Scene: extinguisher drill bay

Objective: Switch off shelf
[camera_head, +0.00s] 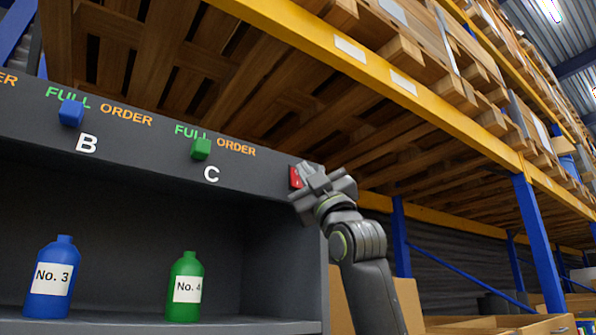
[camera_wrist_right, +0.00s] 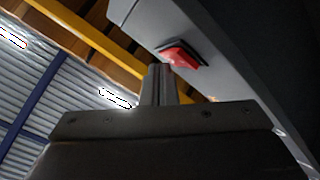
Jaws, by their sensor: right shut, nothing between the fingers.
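A red rocker switch (camera_head: 295,177) sits at the right end of the dark grey shelf's top panel (camera_head: 250,172). It also shows in the right wrist view as a red switch (camera_wrist_right: 180,56) in a dark frame. My right gripper (camera_head: 311,176) is shut and empty, right at the switch and partly covering it in the head view. In the right wrist view its fingers (camera_wrist_right: 158,75) end just beside the switch's lower left edge; I cannot tell whether they touch it. My left gripper is not in view.
The shelf panel carries a blue slider (camera_head: 71,113) over B and a green slider (camera_head: 201,149) over C. A blue bottle (camera_head: 53,279) and a green bottle (camera_head: 185,288) stand below. Pallet racking (camera_head: 420,105) rises behind; cardboard boxes (camera_head: 405,300) stand at right.

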